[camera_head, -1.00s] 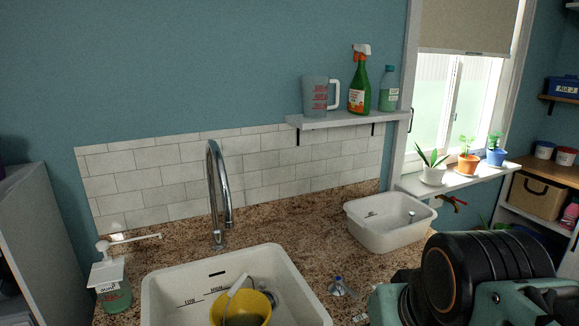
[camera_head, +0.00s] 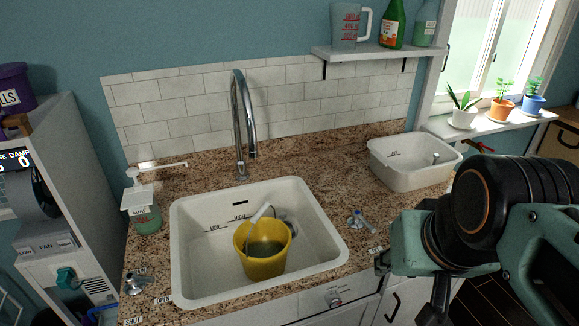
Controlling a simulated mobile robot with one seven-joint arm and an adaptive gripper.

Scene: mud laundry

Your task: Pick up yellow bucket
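The yellow bucket (camera_head: 264,264) stands upright inside the white sink basin (camera_head: 190,255). Its pale handle grip (camera_head: 260,212) leans up over the rim, and something greenish shows inside. Part of my arm is at the right of the view, right of the sink and apart from the bucket. My gripper's fingertips are not clearly seen, and nothing is seen held.
A curved tap (camera_head: 240,120) rises behind the sink. A soap dispenser (camera_head: 143,205) stands left of it. A wall shelf (camera_head: 370,52) holds a jug and bottles.

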